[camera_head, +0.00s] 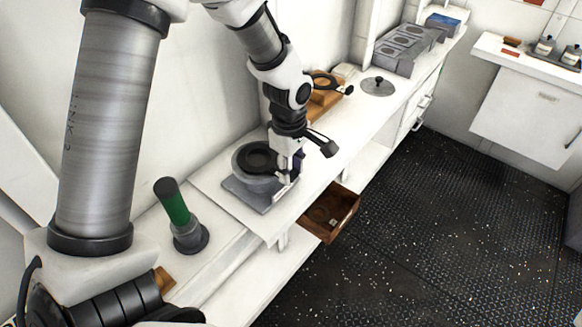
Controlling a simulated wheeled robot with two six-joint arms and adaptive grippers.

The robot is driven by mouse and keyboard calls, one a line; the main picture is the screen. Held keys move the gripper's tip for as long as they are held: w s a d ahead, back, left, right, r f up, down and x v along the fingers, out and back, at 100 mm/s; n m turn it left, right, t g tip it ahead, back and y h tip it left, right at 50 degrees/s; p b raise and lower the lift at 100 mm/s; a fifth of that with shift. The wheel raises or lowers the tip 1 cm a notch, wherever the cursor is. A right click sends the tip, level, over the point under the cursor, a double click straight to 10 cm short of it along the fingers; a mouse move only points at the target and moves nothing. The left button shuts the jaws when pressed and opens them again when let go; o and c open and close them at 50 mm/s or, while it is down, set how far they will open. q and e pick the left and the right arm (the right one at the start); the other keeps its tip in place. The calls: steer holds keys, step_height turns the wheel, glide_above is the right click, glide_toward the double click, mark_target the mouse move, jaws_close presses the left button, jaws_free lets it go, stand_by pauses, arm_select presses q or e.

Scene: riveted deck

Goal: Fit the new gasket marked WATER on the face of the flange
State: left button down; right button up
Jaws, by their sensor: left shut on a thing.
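The flange (243,177) is a grey round fitting on a square grey plate (254,198) on the white bench. A dark ring, which looks like the gasket (250,153), lies over the flange's top face; I cannot read any marking on it. My left gripper (286,178) points down at the right side of the flange and is shut at the ring's right edge, seemingly on the ring. The fingertips are small and partly hidden, and I cannot tell if the ring is fully seated. My right gripper is not in view.
A green cylinder with a dark cap (174,204) stands at the near left. An open brown drawer (346,221) juts out below the bench.

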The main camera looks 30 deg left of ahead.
arm_select(q)
steer(key=shift+f, duration=0.2)
steer(key=c, duration=0.7)
jaws_free()
step_height(320, 180, up, 12)
steer(key=shift+a, duration=0.2)
